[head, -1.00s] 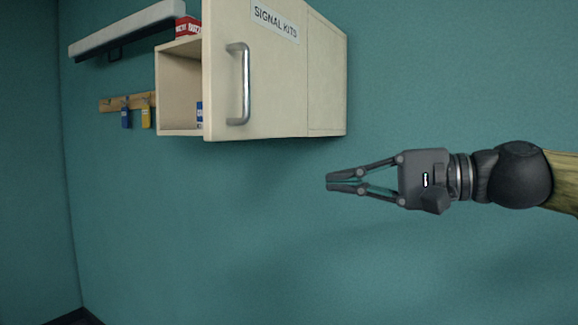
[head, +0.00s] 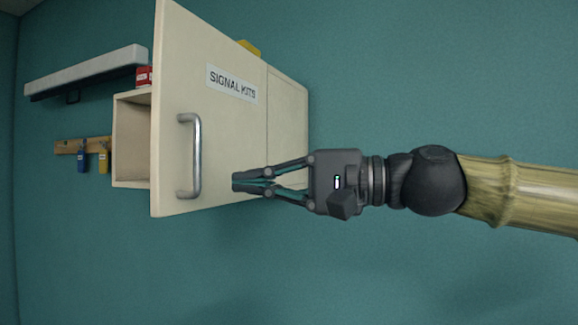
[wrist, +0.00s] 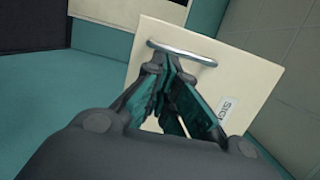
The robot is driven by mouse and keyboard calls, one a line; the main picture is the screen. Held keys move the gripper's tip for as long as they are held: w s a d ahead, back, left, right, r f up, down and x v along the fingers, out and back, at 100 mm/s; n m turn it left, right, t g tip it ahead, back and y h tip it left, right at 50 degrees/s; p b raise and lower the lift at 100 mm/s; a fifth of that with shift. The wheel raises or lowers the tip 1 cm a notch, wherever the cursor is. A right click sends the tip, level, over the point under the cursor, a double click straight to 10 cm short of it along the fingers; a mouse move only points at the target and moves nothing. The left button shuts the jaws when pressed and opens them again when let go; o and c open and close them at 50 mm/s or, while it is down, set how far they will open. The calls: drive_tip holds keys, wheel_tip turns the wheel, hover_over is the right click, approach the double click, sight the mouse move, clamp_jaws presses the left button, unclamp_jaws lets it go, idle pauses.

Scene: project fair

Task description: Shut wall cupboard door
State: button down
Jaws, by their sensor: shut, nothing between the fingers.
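The wall cupboard (head: 131,182) hangs on the teal wall, and part of its open inside shows at the left. Its cream door (head: 225,130), labelled "SIGNAL KITS", stands open, swung out from the right side. The door also shows in the wrist view (wrist: 255,75). A metal bar handle (head: 196,158) is near the door's free left edge, and it shows beyond the fingers in the wrist view (wrist: 182,52). My gripper (head: 236,182) is shut and empty, in front of the door's outer face, right of the handle. I cannot tell whether its tips touch the door.
A red box (head: 143,76) and a yellow item (head: 249,47) are on top of the cupboard. The wall below is clear.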

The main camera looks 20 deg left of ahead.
drive_tip(key=shift+s+a+p, duration=0.15)
drive_tip(key=shift+a+p, duration=0.4)
drive_tip(key=shift+a, duration=0.6)
drive_tip(key=shift+s+a+p, duration=0.15)
drive_tip(key=shift+a+p, duration=0.35)
drive_tip(key=shift+a, duration=0.6)
drive_tip(key=shift+a+f, duration=0.1)
